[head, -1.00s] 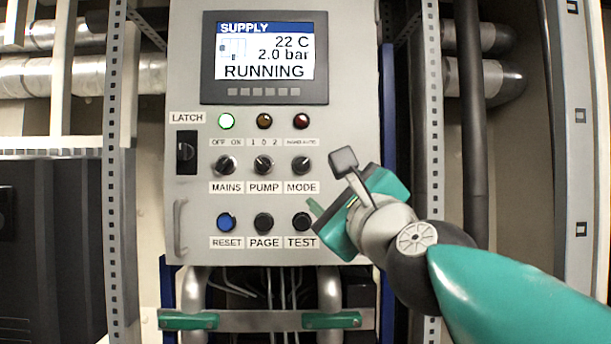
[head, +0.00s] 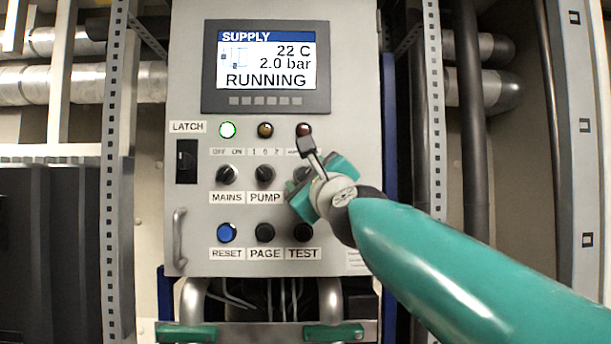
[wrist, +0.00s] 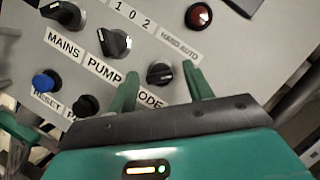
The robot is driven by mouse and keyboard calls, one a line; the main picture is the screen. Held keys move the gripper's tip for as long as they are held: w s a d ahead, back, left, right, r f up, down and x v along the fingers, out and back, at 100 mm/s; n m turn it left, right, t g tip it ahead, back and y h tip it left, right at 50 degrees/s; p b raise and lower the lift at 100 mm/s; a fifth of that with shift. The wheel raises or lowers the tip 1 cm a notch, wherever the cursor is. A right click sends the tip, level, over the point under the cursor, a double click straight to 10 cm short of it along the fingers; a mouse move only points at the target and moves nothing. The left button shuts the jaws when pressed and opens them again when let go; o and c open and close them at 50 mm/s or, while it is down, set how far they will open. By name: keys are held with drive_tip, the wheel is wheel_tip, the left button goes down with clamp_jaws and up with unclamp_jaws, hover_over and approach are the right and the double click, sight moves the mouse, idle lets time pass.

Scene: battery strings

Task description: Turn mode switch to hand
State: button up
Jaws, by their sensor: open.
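The mode switch (wrist: 160,74) is a black rotary knob on the grey control panel (head: 345,100), under a label reading HAND AUTO (wrist: 179,48). In the wrist view it sits between and slightly beyond the fingertips of my gripper (wrist: 162,82). The gripper is open with a green finger on each side, and I cannot tell whether either touches the knob. In the head view my gripper (head: 307,188) covers the mode switch and its name label. The knob's pointer direction is hard to read.
The pump switch (head: 264,174) and mains switch (head: 227,174) are to the left. The test button (head: 303,232), page button (head: 265,232) and blue reset button (head: 227,232) are below. The display (head: 265,65) reads RUNNING. A handle (head: 180,235) protrudes at the panel's left edge.

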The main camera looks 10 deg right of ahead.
drive_tip(key=shift+w, duration=0.25)
drive_tip(key=shift+s, duration=0.1)
drive_tip(key=c, duration=1)
